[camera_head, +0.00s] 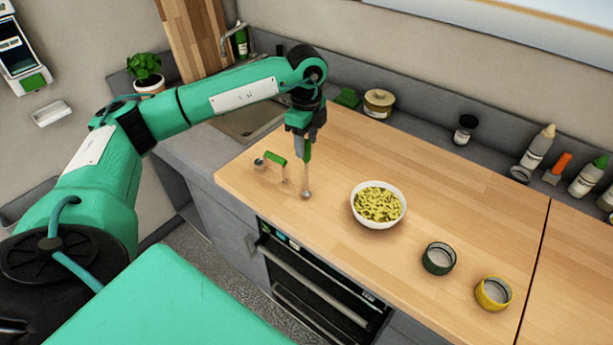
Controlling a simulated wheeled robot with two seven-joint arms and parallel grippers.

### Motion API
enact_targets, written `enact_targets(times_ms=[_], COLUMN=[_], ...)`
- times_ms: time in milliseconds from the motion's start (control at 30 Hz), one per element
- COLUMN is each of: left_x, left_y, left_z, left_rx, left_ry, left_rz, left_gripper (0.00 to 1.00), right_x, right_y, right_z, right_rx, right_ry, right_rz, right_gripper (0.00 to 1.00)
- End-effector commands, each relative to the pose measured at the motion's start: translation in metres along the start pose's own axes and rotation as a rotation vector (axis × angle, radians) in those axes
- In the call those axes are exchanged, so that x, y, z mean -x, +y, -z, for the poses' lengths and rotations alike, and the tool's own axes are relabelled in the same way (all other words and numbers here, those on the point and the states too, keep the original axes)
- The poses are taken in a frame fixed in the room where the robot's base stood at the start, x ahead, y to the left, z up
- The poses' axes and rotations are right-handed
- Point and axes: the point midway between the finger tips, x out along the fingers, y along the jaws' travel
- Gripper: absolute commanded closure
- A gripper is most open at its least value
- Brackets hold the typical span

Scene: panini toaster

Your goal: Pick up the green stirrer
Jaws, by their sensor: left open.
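A utensil with a green handle and a thin metal shaft, which looks like the green stirrer (306,176), stands nearly upright over the wooden counter, its rounded lower end at the surface. My left gripper (303,150) points down at its green handle, with its jaws open. The fingers partly hide the handle, and I cannot tell whether they touch it. A second small green-handled metal piece (276,158) is just left of the gripper on the counter. My right gripper is not in view.
A white bowl of yellow-green pasta (379,204) sits to the right on the wooden counter (440,190). A dark green ring-like jar (438,258) and a yellow one (493,293) are near the front edge. Bottles (537,147) line the back. A sink (245,120) is behind my arm.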

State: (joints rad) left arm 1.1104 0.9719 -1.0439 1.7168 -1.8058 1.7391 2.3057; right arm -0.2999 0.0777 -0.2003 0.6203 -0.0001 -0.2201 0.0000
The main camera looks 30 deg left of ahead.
Motion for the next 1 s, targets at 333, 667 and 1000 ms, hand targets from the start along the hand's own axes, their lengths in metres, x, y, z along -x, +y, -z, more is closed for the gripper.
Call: enact_targets(times_ms=[333, 667, 1000], left_x=[-0.033, -0.033, -0.033], left_y=[0.001, 0.001, 0.001], left_z=[0.003, 0.003, 0.003], left_rx=[0.0, 0.0, 0.0], left_ry=[0.001, 0.001, 0.001], left_rz=[0.001, 0.001, 0.001], left_gripper=[0.53, 0.83, 1.0], right_x=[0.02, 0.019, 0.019], right_y=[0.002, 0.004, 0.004], right_z=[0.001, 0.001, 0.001], right_rx=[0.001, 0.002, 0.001], right_ry=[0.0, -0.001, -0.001], right_rz=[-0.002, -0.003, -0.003], right_gripper=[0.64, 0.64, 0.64])
